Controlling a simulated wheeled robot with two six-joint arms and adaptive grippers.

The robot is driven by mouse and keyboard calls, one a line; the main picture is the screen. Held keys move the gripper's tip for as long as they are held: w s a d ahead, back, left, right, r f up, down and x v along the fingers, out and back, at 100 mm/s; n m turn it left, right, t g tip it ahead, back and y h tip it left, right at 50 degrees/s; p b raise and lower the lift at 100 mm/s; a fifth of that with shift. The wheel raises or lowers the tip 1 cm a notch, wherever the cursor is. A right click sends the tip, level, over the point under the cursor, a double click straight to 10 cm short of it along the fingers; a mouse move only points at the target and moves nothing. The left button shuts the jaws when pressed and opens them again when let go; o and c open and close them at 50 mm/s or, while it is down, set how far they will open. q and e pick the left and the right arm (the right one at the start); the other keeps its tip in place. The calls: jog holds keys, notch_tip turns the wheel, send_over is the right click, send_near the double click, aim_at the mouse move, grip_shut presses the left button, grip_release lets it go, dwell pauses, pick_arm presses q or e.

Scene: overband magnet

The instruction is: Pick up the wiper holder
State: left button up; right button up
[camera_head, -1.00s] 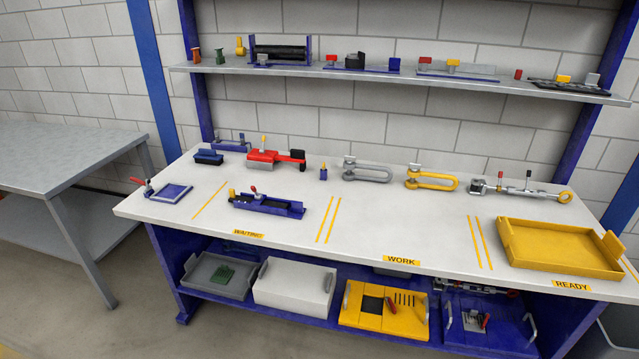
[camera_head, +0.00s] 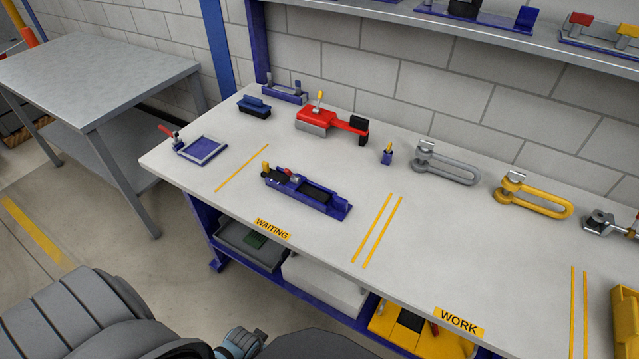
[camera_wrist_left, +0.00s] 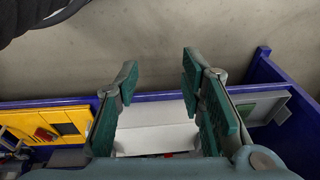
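A long blue holder (camera_head: 318,200) with a black strip, a red knob and a yellow knob lies on the bench behind the WAITING label in the head view; it looks most like the wiper holder, though no label confirms this. My left gripper (camera_wrist_left: 160,85) shows in the left wrist view with its two green-padded fingers wide apart and nothing between them. It is away from the holder, in front of the bench's lower shelf. The holder is not recognisable in the wrist view. My right gripper is not in view.
Near the holder are a blue tray (camera_head: 202,150), a dark blue block (camera_head: 254,107), a red tool (camera_head: 319,121) and a small blue stand (camera_head: 387,156). Grey (camera_head: 450,173) and yellow (camera_head: 537,205) shackles lie farther right. A white box (camera_wrist_left: 158,138) sits on the lower shelf.

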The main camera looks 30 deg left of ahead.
pick_arm(q)
jog(key=w+r+t, duration=0.1)
jog(key=w+r, duration=1)
jog(key=r, duration=0.1)
notch_tip(320, 180, up, 34)
jog(key=t+h+p, duration=0.1)
jog(key=t+p, duration=0.1)
send_over(290, 172)
jog(key=s, duration=0.4)
jog(key=b+x, duration=0.2)
jog(key=x, duration=0.4)
jog(key=b+x, duration=0.1)
jog(key=x, duration=0.6)
jog(key=shift+s+a+f+b, duration=0.1)
jog(key=shift+a+f+b, duration=0.15)
jog(key=shift+f+b, duration=0.15)
grip_shut()
jog(key=shift+r, duration=0.1)
